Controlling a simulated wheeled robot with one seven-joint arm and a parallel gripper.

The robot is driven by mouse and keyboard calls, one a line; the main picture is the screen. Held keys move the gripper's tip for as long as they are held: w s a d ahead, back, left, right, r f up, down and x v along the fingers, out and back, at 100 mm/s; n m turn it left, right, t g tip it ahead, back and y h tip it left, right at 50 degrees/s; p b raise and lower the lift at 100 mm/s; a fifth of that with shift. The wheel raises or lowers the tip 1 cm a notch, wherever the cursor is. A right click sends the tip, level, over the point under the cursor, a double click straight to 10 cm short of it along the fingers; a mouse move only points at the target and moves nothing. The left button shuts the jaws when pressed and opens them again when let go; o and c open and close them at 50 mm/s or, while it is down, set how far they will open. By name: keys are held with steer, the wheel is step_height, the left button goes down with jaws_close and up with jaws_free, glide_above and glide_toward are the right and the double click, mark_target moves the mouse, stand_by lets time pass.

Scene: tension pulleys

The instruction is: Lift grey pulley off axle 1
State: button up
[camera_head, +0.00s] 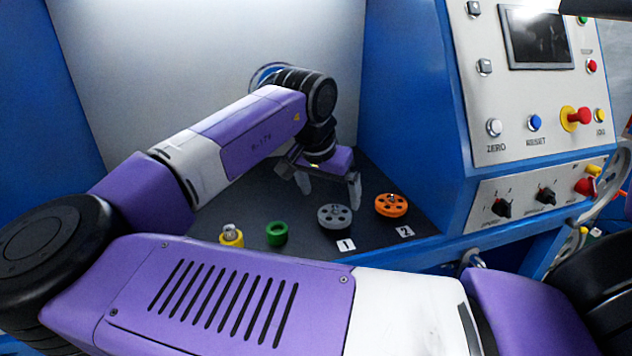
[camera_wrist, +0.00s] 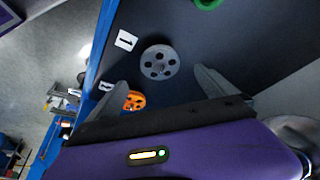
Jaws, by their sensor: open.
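The grey pulley (camera_head: 335,217) lies flat by the label marked 1 (camera_head: 345,245) on the dark bench. The axle under it is mostly hidden. My gripper (camera_head: 329,190) is above and behind the grey pulley, with its fingers spread and nothing between them. In the wrist view the grey pulley (camera_wrist: 160,62) is ahead of the open fingers (camera_wrist: 162,84), apart from them. An orange pulley (camera_head: 391,205) sits to the right by the label marked 2 (camera_head: 405,231).
A green ring-shaped part (camera_head: 277,233) and a yellow part with a metal top (camera_head: 231,235) stand left of the grey pulley. A blue-framed control panel (camera_head: 535,110) rises at the right. The bench's blue front edge (camera_head: 440,246) is close to the labels.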

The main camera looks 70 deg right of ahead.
mark_target(334, 210)
steer(key=shift+b+x, duration=0.4)
steer(key=shift+x, duration=3.4)
steer(key=c, duration=1.6)
